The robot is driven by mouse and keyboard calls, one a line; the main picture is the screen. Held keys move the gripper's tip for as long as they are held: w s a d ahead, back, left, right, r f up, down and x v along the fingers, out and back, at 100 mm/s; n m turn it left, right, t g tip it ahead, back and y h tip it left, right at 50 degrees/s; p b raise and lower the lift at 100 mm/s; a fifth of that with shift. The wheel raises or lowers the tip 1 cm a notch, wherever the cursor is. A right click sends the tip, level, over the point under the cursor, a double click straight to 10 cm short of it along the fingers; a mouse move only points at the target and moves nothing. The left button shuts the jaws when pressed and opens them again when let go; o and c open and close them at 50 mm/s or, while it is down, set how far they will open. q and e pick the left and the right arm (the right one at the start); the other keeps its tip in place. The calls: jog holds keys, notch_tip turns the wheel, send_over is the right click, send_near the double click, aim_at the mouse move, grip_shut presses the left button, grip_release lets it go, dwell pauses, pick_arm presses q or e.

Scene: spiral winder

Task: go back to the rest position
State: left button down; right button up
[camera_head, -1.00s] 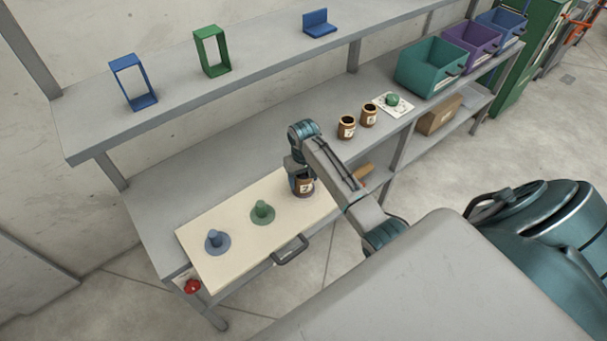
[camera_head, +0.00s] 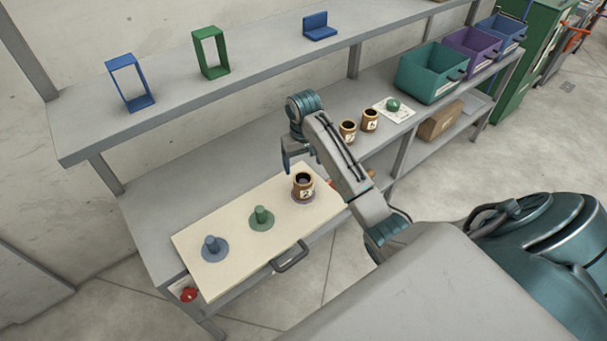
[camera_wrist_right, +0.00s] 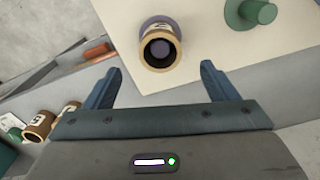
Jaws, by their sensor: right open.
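My right gripper (camera_head: 295,160) is open and empty, raised behind and above the cream board in the head view. In the right wrist view its two fingers (camera_wrist_right: 158,88) are spread apart, with nothing between the tips. My left gripper is not in view.
The cream board (camera_head: 225,262) also bears a green peg (camera_head: 261,217) and a blue peg (camera_head: 213,247). Two more brown jars (camera_head: 348,131) stand on the bench to the right. A teal bin (camera_head: 430,75) is farther right. The upper shelf (camera_head: 180,108) runs behind the arm.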

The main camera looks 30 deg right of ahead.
jog(key=shift+r, duration=0.55)
jog(key=s+a+f+n+t, duration=0.1)
jog(key=s+a+f, duration=0.25)
jog(key=s, duration=0.45)
jog(key=s+a+f+n+t, duration=0.15)
jog(key=s+f, duration=0.25)
jog(key=s, duration=0.4)
jog(key=s+a+r+t, duration=0.1)
jog(key=s+a+r, duration=0.1)
jog(key=s, duration=0.6)
jog(key=s+a+r, duration=0.2)
jog(key=s, duration=0.6)
notch_tip(320, 180, down, 35)
jog(key=d+g+h+b, duration=0.1)
jog(key=d+b, duration=0.2)
jog(key=b, duration=0.2)
jog(key=s+f+b, duration=0.2)
jog(key=s+f, duration=0.7)
jog(key=f, duration=0.3)
jog(key=s+f+g+b, duration=0.1)
jog(key=s+f+b, duration=0.1)
jog(key=s+f, duration=0.7)
notch_tip(320, 180, down, 3)
jog(key=shift+s+d+r, duration=0.1)
jog(key=shift+s+d, duration=0.2)
jog(key=shift+d, duration=0.15)
